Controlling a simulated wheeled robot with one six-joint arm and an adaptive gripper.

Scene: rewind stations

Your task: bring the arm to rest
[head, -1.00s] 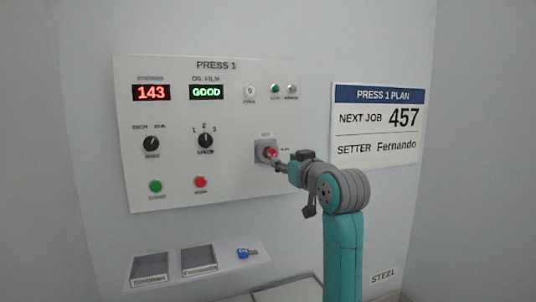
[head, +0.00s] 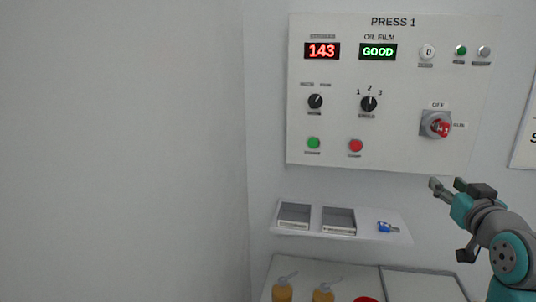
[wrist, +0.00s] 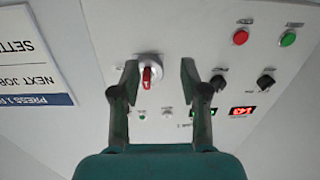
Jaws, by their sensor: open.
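My gripper (head: 447,187) is open and empty, below and in front of the lower right part of the Press 1 panel (head: 390,150). The red rotary switch (head: 440,127) on its grey plate is on the panel above my gripper and apart from it in the head view. In the wrist view my gripper (wrist: 160,75) shows its two fingers spread, with the red switch (wrist: 147,76) seen beyond them, nearer the left finger. My teal and grey arm comes in from the lower right of the head view.
A shelf (head: 360,228) below the panel carries two grey trays and a blue key-like item (head: 387,227). Below it, a cabinet top (head: 345,270) holds two yellowish bottles (head: 323,292) and part of a red thing (head: 366,299). The wall at left is bare.

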